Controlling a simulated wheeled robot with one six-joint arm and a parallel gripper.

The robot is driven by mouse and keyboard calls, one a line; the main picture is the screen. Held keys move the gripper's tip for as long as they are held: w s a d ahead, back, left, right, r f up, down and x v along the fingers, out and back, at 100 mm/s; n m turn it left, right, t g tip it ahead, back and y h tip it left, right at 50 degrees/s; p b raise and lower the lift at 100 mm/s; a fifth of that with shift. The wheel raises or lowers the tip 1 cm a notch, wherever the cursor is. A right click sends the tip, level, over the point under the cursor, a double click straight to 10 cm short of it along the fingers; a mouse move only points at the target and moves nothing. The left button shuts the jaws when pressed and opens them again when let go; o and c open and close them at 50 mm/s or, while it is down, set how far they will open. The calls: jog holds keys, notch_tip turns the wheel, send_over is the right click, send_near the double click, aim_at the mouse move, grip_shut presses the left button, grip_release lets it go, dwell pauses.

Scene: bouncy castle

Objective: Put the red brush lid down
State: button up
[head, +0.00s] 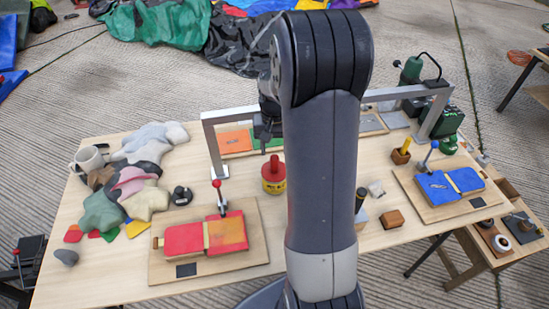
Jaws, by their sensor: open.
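The red lid (272,165) with its upright knob sits on top of a small red and yellow pot (273,186) on the wooden table, left of my arm. My gripper (266,134) hangs above and slightly behind the lid in the picture, near the grey metal frame. It is open, and I see nothing held in it. The fingertips are small and dark here, and the gap between them and the knob is hard to judge. My arm link covers the middle of the table.
A board with red and orange pads (184,239) and a red-knobbed lever lies front left. A board with blue pads (437,188) lies right. A grey metal frame (213,150) spans the back. Cloth scraps (130,180) and a mug (90,157) fill the left.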

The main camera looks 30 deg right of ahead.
aim_at(275, 157)
notch_tip(275, 157, up, 5)
jog(key=shift+r, duration=0.2)
dwell(0.3)
notch_tip(275, 157, down, 13)
jog(key=shift+r, duration=2.1)
